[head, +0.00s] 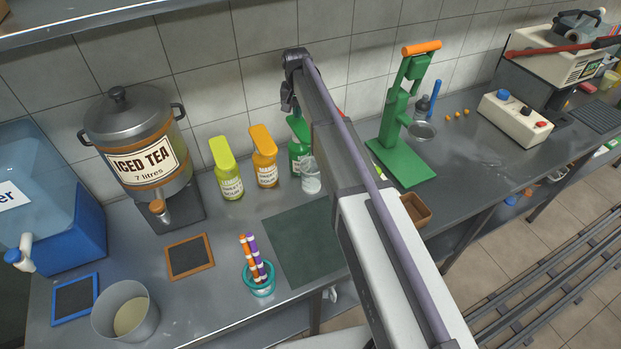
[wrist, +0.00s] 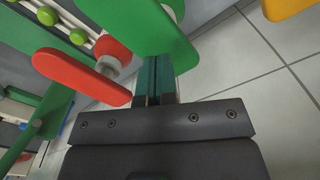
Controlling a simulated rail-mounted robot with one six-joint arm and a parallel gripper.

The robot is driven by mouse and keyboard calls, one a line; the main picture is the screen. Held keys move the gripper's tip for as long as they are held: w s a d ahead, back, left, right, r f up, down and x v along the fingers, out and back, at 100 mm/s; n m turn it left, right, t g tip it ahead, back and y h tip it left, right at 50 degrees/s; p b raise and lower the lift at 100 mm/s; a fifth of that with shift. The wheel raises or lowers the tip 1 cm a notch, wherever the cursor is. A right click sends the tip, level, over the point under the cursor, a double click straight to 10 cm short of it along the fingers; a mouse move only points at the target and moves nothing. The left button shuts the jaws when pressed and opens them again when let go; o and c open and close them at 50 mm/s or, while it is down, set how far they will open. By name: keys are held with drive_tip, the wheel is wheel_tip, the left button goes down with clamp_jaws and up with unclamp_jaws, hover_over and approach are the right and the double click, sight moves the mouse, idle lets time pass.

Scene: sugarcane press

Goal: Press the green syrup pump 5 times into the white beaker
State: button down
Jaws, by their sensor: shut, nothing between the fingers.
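The green syrup pump (head: 298,152) stands at the back of the counter in the head view, partly hidden by my arm. Its green head (wrist: 145,25) fills the top of the wrist view, just at the tips of my gripper (wrist: 155,68). I cannot tell whether they touch. My gripper is shut and empty. In the head view it is above the pump, mostly obscured by my wrist. The white beaker (head: 311,180) stands upright just in front of the green pump, with pale content low inside. It does not show in the wrist view.
Orange (head: 264,170) and yellow-green (head: 228,180) pump bottles stand to the left. A dark mat (head: 300,245) lies in front.

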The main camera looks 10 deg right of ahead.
sight(298, 123)
drive_tip(key=shift+f, duration=0.15)
drive_tip(key=shift+f+b, duration=2.35)
drive_tip(key=shift+b, duration=0.2)
drive_tip(key=shift+r, duration=0.1)
drive_tip(key=shift+r+p, duration=2.4)
drive_tip(key=shift+p, duration=0.15)
drive_tip(key=shift+f, duration=0.1)
drive_tip(key=shift+f+b, duration=2.4)
drive_tip(key=shift+b, duration=0.15)
wheel_tip(298, 123, up, 5)
drive_tip(key=p, duration=0.5)
drive_tip(key=shift+f, duration=0.15)
